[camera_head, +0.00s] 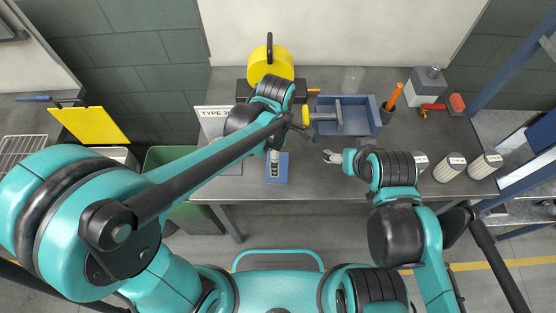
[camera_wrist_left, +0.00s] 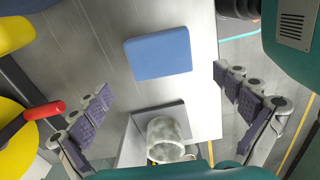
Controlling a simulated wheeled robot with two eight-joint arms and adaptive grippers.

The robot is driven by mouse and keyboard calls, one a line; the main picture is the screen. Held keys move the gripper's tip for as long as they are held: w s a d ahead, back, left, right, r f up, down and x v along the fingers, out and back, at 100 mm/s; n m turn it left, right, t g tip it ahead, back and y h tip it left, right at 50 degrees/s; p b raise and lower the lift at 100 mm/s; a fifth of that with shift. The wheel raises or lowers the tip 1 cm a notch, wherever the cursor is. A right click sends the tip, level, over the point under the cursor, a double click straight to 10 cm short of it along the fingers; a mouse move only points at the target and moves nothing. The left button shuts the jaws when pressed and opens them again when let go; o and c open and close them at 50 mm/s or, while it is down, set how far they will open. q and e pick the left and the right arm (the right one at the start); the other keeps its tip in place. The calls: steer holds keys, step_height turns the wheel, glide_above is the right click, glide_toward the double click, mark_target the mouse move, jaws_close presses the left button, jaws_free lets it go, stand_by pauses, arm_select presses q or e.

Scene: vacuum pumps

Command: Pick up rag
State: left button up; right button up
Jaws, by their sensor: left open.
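The rag is a flat blue square (camera_head: 284,178) near the front edge of the grey table in the head view, partly covered by a part of my left gripper. It shows whole in the left wrist view (camera_wrist_left: 158,52), lying flat. My left gripper (camera_wrist_left: 163,80) is open and empty, with its two fingers wide apart. In that view the rag lies beyond the fingertips, between their lines. I cannot tell the exact height above it. My right gripper (camera_head: 333,157) hangs over the table right of the rag, apart from it; its jaw opening is too small to judge.
A blue tray (camera_head: 372,120) lies behind the rag. A yellow round object (camera_head: 268,62) stands at the back. White ridged cylinders (camera_head: 486,166) stand at the right. A pale cylinder (camera_wrist_left: 168,138) sits near my gripper's base in the wrist view. The table between rag and right gripper looks clear.

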arm_select(q)
step_height(320, 180, down, 7)
steer(key=b, duration=0.2)
steer(key=shift+d+f+b, duration=0.1)
steer(key=shift+b, duration=0.3)
steer(key=shift+s, duration=0.1)
steer(key=c, duration=0.9)
